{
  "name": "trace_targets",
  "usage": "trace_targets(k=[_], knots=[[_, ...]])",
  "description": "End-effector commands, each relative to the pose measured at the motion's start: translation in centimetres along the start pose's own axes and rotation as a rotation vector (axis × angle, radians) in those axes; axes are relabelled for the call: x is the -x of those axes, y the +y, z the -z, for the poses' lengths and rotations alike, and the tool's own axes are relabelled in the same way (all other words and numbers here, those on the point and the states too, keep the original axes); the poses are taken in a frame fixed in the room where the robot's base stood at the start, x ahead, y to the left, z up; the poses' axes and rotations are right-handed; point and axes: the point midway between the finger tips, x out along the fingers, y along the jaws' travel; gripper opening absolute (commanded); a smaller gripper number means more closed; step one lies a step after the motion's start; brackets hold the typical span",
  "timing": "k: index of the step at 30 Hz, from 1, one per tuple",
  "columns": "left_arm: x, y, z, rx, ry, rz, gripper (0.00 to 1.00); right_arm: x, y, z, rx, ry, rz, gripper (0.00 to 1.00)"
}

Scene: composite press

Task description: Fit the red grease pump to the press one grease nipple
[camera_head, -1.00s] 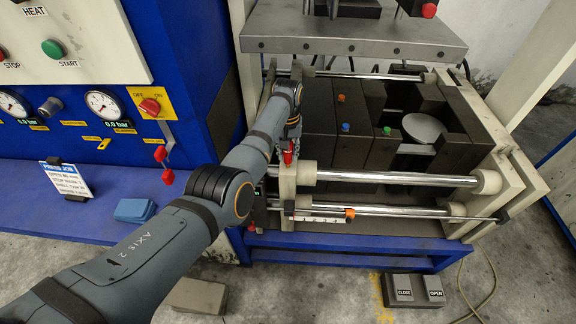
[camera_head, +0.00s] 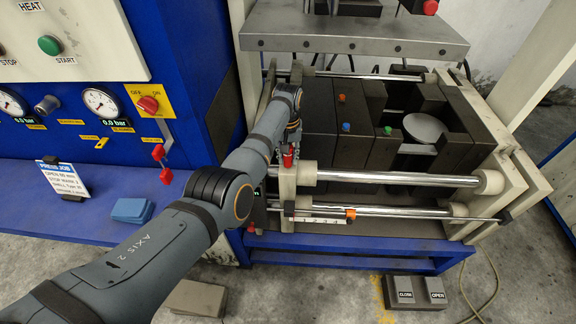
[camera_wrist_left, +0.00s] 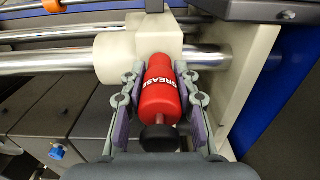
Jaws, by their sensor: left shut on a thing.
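The red grease pump (camera_wrist_left: 160,92), lettered GREASE and with a black knob at its near end, is between the fingers of my left gripper (camera_wrist_left: 161,85) in the left wrist view. The gripper is shut on it. The pump's far end meets or lies right before a cream block (camera_wrist_left: 150,40) on the press; I cannot tell whether it touches. The grease nipple is hidden behind the pump. In the head view a little of the red pump (camera_head: 287,160) shows beside the cream end plate, below my left wrist. My right gripper is not in view.
Chrome guide rods (camera_head: 395,179) run right from the cream block, near my gripper. Dark mould blocks (camera_head: 345,115) lie behind them, under a grey platen (camera_head: 350,35). A blue cabinet (camera_head: 195,80) stands at left, with a blue sponge-like block (camera_head: 132,210) on its ledge.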

Motion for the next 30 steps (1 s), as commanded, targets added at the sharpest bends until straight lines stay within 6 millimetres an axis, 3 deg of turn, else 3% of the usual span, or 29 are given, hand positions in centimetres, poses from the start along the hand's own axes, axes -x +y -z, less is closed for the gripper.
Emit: trace_targets(k=[20, 21, 26, 30], knots=[[-0.36, -0.02, -0.02, 0.0, -0.001, 0.0, 0.0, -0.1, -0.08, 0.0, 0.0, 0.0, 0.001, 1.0], [-0.35, -0.02, -0.02, 0.0, -0.001, 0.0, 0.34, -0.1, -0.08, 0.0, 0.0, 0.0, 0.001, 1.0], [-0.34, -0.02, -0.02, 0.0, -0.001, 0.0, 0.56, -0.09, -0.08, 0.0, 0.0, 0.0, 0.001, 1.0], [-0.33, -0.02, -0.01, 0.0, 0.0, 0.0, 0.57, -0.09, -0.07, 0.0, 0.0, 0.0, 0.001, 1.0]])
